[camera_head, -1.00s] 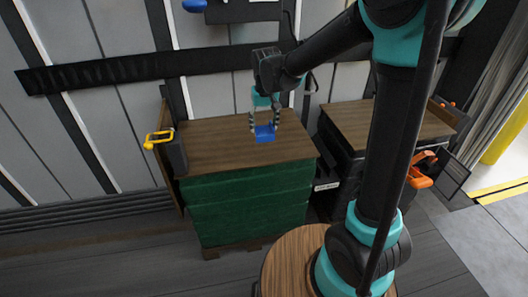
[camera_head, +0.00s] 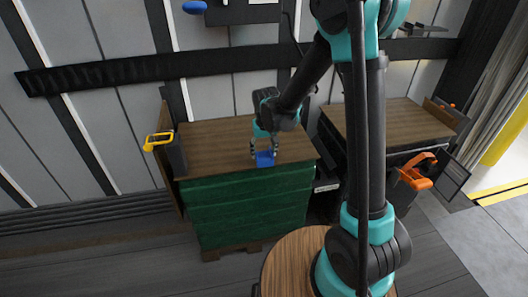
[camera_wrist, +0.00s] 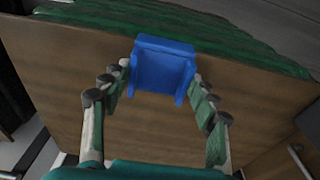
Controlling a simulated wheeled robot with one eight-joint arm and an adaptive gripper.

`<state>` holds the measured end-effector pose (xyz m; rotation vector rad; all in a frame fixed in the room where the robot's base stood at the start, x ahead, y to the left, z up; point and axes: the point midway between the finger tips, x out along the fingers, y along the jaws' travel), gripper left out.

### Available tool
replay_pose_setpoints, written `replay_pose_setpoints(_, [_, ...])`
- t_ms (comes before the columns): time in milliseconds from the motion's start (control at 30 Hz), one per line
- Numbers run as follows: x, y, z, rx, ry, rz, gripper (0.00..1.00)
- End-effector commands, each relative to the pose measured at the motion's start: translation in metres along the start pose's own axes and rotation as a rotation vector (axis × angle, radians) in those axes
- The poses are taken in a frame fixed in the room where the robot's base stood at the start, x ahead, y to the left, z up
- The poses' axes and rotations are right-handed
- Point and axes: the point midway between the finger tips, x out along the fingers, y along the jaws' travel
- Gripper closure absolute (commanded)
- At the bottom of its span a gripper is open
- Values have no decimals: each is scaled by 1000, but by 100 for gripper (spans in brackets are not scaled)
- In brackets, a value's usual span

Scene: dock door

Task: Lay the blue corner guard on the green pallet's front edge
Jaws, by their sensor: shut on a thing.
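The blue corner guard (camera_head: 265,159) is between the fingertips of my gripper (camera_head: 264,148), which is shut on it. In the head view it is at the front edge of the wooden top over the green pallet (camera_head: 250,211). In the wrist view the guard (camera_wrist: 163,66) is gripped at both sides, and its far part reaches the line where the wood meets the green front (camera_wrist: 225,35). I cannot tell whether the guard touches the edge. My gripper points down over the pallet's front.
A yellow-handled dark item (camera_head: 173,152) stands at the left of the pallet top. A second wooden surface (camera_head: 388,127) is to the right, with an orange-handled item (camera_head: 416,178) in front of it. The wooden top (camera_head: 215,140) is otherwise clear.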

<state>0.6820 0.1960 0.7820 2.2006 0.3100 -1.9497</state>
Motion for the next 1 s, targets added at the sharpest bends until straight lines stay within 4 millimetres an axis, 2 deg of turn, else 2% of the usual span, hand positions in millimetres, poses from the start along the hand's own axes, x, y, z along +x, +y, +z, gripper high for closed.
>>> replay_pose_setpoints(633, [12, 0, 1, 0, 0, 0, 70])
replay_pose_setpoints(667, [12, 0, 1, 0, 0, 0, 38])
replay_pose_setpoints(700, [12, 0, 1, 0, 0, 0, 33])
replay_pose_setpoints(800, [12, 0, 1, 0, 0, 0, 21])
replay_pose_setpoints(1000, [12, 0, 1, 0, 0, 0, 20])
